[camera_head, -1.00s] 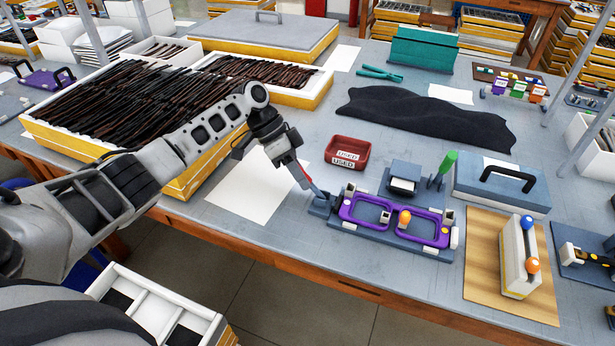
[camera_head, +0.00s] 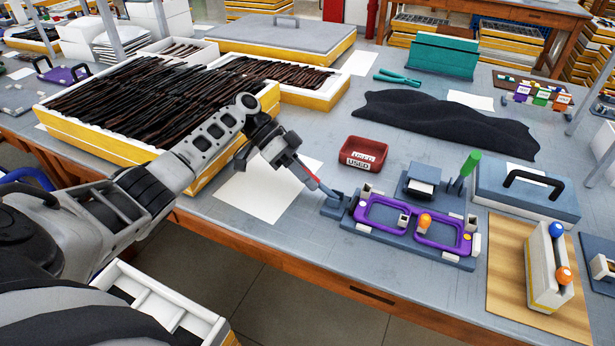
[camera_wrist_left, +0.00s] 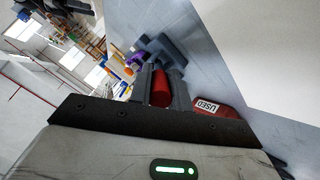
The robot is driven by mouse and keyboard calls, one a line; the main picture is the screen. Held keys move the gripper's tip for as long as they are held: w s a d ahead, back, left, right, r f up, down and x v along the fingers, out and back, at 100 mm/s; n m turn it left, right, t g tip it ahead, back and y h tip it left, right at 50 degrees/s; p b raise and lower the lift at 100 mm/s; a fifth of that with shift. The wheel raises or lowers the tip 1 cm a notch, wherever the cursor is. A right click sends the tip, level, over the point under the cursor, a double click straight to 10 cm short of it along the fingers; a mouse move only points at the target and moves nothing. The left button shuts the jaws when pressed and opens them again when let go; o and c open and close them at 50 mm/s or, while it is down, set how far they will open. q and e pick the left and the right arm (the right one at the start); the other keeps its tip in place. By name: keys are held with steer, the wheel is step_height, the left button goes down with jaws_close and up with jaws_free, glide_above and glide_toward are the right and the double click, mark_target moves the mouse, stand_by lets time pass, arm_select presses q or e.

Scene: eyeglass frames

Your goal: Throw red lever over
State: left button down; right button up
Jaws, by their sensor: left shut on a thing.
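The purple eyeglass frame (camera_head: 413,226) lies in a blue-grey fixture (camera_head: 360,232) near the front edge of the table. An orange ball knob (camera_head: 424,220) stands near its middle. My left gripper (camera_head: 316,184) is at the left end of the fixture, beside a dark block (camera_head: 334,207). Its fingers are shut on the red lever, which shows as a red grip between them in the left wrist view (camera_wrist_left: 161,88). In the head view the lever is mostly hidden by the fingers. My right gripper is not in view.
A red tray labelled USED (camera_head: 363,153) stands behind the fixture. A green-handled device (camera_head: 468,165) and a blue-grey case (camera_head: 527,188) stand to the right. White paper (camera_head: 262,195) lies flat to the left, before crates of dark frames (camera_head: 150,155).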

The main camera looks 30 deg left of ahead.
arm_select(q)
steer(key=c, duration=1.3)
jaws_free()
steer(key=b+v, duration=0.2)
steer(key=v, duration=1.4)
steer(key=shift+b, duration=0.3)
